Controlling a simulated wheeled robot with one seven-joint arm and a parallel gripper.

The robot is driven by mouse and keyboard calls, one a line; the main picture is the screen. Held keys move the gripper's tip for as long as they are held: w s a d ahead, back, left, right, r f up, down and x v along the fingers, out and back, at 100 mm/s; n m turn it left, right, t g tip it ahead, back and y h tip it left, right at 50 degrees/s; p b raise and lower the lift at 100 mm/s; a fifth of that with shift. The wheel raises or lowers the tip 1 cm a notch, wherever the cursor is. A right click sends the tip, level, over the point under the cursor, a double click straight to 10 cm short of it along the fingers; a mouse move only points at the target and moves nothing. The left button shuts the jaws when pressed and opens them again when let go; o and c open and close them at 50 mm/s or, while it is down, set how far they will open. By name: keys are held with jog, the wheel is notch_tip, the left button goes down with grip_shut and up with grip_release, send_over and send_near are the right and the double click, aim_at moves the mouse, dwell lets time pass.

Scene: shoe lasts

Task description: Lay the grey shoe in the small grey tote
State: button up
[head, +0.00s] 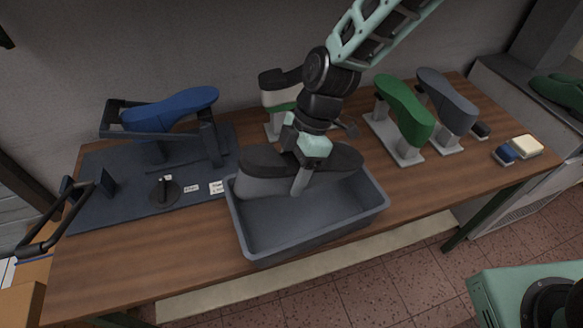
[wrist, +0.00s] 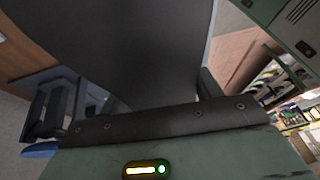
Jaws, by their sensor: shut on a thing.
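The grey shoe (head: 266,182) has a dark sole that faces up. My gripper (head: 301,178) is shut on it near its middle and holds it over the back part of the small grey tote (head: 248,235). The shoe lies crosswise, roughly level, and hides the tote's back rim in part. I cannot tell whether the shoe touches the tote. The visible floor of the tote is bare. In the wrist view the shoe's dark sole (wrist: 140,45) fills the upper middle, close to the camera.
A blue shoe (head: 172,107) sits on a dark stand on the mat (head: 110,205) at left. Green (head: 405,108) and grey-blue (head: 446,100) shoe forms stand on posts at right. A white and green form (head: 279,97) stands behind my arm.

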jog(key=shift+f+b, duration=1.5)
jog(key=shift+f, duration=0.6)
jog(key=o, duration=1.3)
jog(key=shift+r, duration=0.1)
jog(key=b+v, duration=0.3)
jog(key=v, duration=1.4)
jog(key=shift+r, duration=0.15)
jog(key=s+d+f+m+t+h, duration=0.1)
jog(key=s+d+m, duration=0.1)
jog(key=s+m, duration=0.2)
jog(key=s+d+f+m+t+h, duration=0.1)
jog(key=s+d+m, duration=0.2)
jog(key=s, duration=0.6)
jog(key=s+d+f+m+t+h, duration=0.1)
jog(key=s+d+m, duration=0.1)
jog(key=s+m, duration=0.4)
jog(key=shift+s+d+f+m, duration=0.15)
jog(key=shift+s+f+m, duration=0.05)
jog(key=shift+s, duration=0.2)
jog(key=shift+s+d+f+m, duration=0.1)
jog(key=shift+s+f+m, duration=0.1)
jog(key=shift+s, duration=0.2)
